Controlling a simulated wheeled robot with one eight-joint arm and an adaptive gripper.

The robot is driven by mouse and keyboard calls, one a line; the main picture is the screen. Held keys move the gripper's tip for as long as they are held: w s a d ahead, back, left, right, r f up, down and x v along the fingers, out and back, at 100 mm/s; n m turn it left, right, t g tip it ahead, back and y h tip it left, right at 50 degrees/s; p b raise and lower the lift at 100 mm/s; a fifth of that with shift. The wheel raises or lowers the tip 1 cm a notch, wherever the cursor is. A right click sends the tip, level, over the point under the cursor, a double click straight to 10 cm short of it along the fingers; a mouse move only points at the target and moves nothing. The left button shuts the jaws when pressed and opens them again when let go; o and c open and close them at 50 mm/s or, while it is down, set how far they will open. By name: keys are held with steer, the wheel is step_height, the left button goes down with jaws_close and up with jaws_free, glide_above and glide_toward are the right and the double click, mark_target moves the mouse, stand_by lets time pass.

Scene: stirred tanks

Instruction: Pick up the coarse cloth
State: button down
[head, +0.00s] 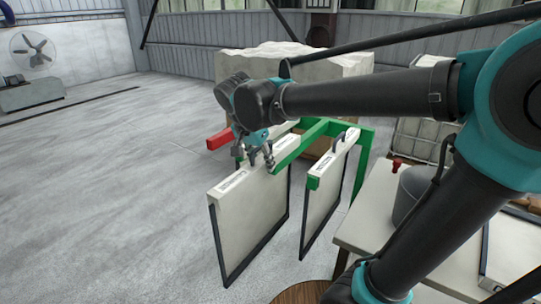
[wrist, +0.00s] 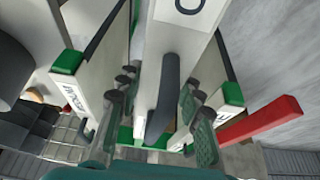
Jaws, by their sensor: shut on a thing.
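Pale cloth panels with dark edge strips hang by a green rack. My gripper (head: 258,160) is at the top edge of the left, nearer panel (head: 250,215) in the head view. The panel hangs upright below my gripper.
Another panel (head: 325,190) with a dark handle hangs to the right on the green rack (head: 365,160). A red bar (head: 218,139) sticks out at the left. A pale table (head: 365,225) with a grey vessel (head: 410,195) stands right. Open floor lies left.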

mark_target(213, 196)
steer(key=s+a, duration=0.3)
steer(key=s, duration=0.2)
steer(key=s+a, duration=0.4)
steer(key=s, duration=0.1)
steer(key=s+a, duration=0.4)
steer(key=s, duration=0.1)
steer(key=shift+s+a, duration=0.1)
steer(key=shift+s, duration=0.05)
steer(key=shift+s+a+r, duration=0.15)
steer(key=shift+s+r, duration=0.05)
steer(key=shift+s, duration=0.05)
steer(key=shift+s+a+r, duration=0.2)
steer(key=shift+s+r, duration=0.1)
steer(key=shift+r, duration=0.3)
